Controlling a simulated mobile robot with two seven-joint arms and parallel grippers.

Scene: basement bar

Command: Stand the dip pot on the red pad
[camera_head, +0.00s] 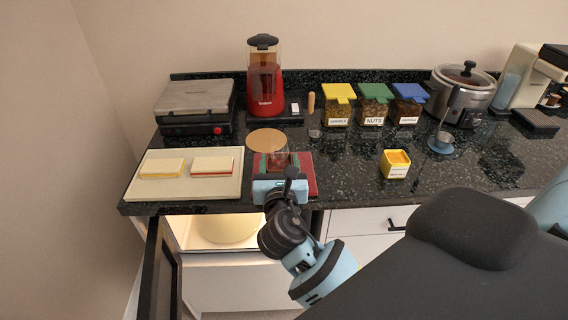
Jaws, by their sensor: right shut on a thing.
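My right gripper (279,180) is at the front of the counter, over the red pad (307,168). It is shut on a small, see-through, reddish-brown pot (278,160), which looks like the dip pot. The gripper hides the pot's near side, and I cannot tell whether its base touches the pad. A yellow square pot (395,164) with orange contents and a label stands apart on the right. My left gripper is not in view.
A cream tray (233,185) with two sandwiches lies left. A round wooden disc (266,140) is just behind the pad. Grill (195,104), red blender (265,85), lidded jars (374,104) and cooker (462,92) line the back. Counter between pad and yellow pot is clear.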

